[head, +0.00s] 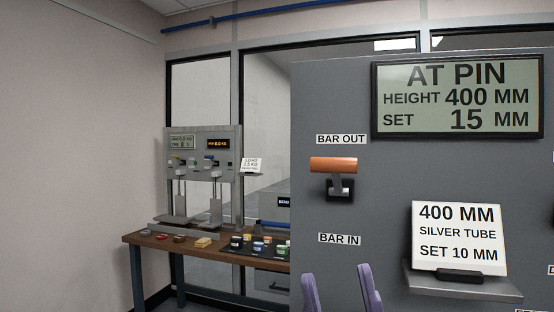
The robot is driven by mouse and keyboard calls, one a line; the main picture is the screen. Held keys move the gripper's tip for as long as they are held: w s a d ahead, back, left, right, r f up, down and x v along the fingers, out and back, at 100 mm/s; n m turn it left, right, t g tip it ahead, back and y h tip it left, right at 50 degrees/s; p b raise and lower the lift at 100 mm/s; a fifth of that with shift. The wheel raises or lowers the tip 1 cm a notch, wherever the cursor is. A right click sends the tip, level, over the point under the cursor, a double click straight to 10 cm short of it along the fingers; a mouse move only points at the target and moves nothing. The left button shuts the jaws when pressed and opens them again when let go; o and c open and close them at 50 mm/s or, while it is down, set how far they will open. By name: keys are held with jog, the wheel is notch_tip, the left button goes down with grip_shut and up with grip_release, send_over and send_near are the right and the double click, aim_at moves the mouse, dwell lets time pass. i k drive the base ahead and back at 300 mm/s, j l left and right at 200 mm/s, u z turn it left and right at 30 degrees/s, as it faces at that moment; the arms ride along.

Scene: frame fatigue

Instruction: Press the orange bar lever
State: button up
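The orange bar lever (333,164) sticks out from a grey panel (325,90) in the head view. It sits just under the BAR OUT label (341,139) and well above the BAR IN label (339,239). Its black mount (341,190) shows below the handle. My gripper (340,282) shows at the bottom edge as two purple fingers, spread apart with nothing visible between them. The fingers are below the lever in the picture and not touching it. The rest of the gripper is out of frame.
A display (456,97) reads AT PIN, HEIGHT 400 MM, SET 15 MM. A card (459,238) reading 400 MM, SILVER TUBE, SET 10 MM stands on a small shelf (420,283) right of my gripper. A wooden bench (150,240) with a test machine (203,150) stands farther back left.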

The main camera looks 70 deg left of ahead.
aim_at(334, 165)
jog(key=u, duration=1.3)
